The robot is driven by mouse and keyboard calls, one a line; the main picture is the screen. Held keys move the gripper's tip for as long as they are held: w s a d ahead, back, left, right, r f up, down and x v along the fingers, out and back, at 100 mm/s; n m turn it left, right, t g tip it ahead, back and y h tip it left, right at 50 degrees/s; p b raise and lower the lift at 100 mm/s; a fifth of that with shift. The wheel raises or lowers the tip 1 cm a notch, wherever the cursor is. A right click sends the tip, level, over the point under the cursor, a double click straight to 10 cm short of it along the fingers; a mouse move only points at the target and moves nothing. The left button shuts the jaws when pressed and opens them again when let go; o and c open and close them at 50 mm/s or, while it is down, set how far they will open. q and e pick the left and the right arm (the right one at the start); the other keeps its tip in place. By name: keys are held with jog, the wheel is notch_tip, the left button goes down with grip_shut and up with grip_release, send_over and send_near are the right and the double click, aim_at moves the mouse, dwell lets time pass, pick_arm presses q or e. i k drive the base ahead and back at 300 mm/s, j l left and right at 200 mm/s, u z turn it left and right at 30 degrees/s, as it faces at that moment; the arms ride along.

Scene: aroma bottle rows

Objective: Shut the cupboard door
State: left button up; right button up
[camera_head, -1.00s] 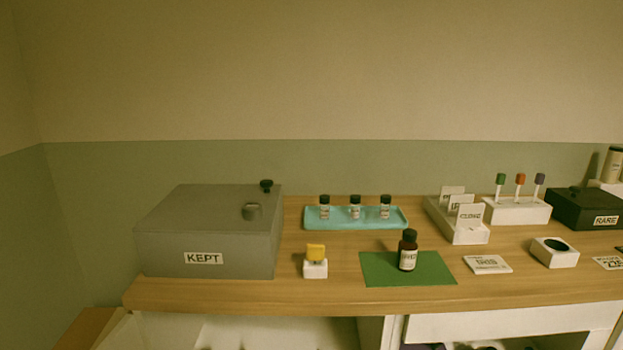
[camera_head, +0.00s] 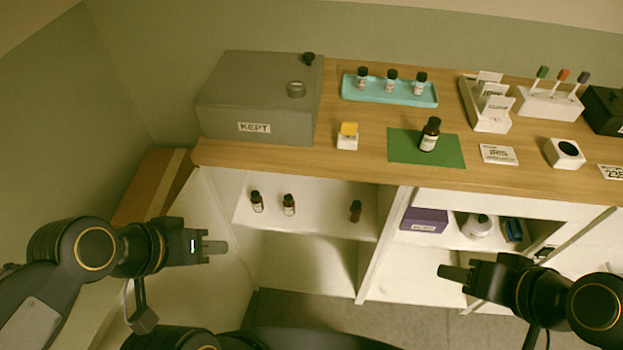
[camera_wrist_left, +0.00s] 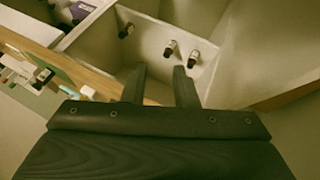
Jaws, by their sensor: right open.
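The cupboard door (camera_head: 196,210) is a pale panel standing open at the left side of the left cupboard, swung out towards me. It seems to fill the right of the left wrist view (camera_wrist_left: 275,45) too. The cupboard's shelf (camera_head: 325,222) is exposed, with three small dark bottles on it. My left gripper (camera_head: 222,247) is in front of the door in the head view; its two fingers are apart and empty in the left wrist view (camera_wrist_left: 160,85). Part of the door is hidden behind my left arm. My right gripper (camera_head: 442,271) is open and empty, in front of the right-hand compartment.
The wooden counter (camera_head: 370,170) above carries a grey KEPT box (camera_head: 225,105), a teal tray (camera_head: 415,97) and a green mat (camera_head: 400,147). The right compartment holds a purple box (camera_head: 424,219). A cardboard-coloured box (camera_head: 150,185) stands left of the door. Floor shows below the cupboards.

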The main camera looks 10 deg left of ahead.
aim_at(215, 297)
jog(key=u, duration=2.45)
